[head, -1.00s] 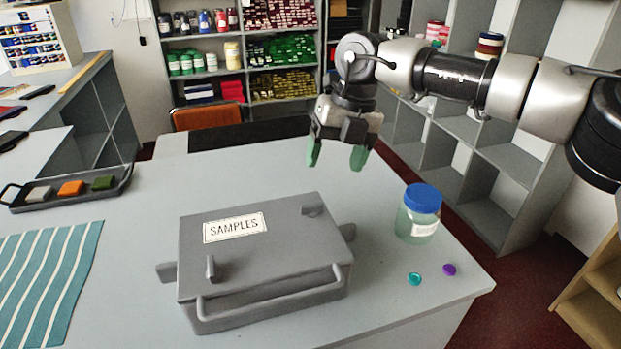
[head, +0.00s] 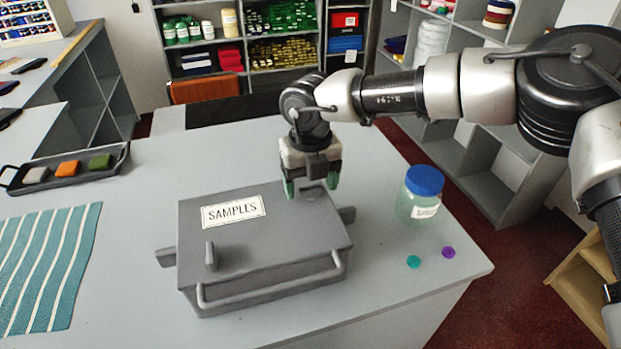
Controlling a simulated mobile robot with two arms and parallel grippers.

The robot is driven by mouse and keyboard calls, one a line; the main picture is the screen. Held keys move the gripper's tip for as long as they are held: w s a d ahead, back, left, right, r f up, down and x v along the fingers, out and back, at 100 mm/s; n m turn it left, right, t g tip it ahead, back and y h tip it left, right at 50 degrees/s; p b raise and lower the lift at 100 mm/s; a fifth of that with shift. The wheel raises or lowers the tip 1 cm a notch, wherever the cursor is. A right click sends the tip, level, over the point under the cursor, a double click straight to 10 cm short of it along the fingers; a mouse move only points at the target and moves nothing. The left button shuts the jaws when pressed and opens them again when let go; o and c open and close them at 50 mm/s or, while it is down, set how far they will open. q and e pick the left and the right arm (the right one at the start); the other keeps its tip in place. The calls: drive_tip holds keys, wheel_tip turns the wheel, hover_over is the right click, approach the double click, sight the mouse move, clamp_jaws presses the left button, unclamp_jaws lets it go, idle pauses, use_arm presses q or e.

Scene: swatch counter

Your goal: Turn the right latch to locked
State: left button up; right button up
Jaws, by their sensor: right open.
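A grey case (head: 262,240) with a white SAMPLES label (head: 233,211) lies closed on the counter. Its left latch (head: 210,257) is a small grey lever near the front left of the lid. The right latch (head: 313,194) is at the back right of the lid, partly hidden by my right gripper, so its exact angle is hard to see. My right gripper (head: 311,187) points down over the right latch, open, with one green fingertip on either side of it. Contact with the latch cannot be told. My left gripper is not in view.
A jar (head: 420,200) with a blue lid stands right of the case, with a teal button (head: 413,262) and a purple button (head: 448,252) before it. A dark tray (head: 105,170) and a striped cloth (head: 45,265) lie left. The counter behind the case is clear.

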drive_tip(key=shift+f, duration=0.25)
drive_tip(key=c, duration=0.9)
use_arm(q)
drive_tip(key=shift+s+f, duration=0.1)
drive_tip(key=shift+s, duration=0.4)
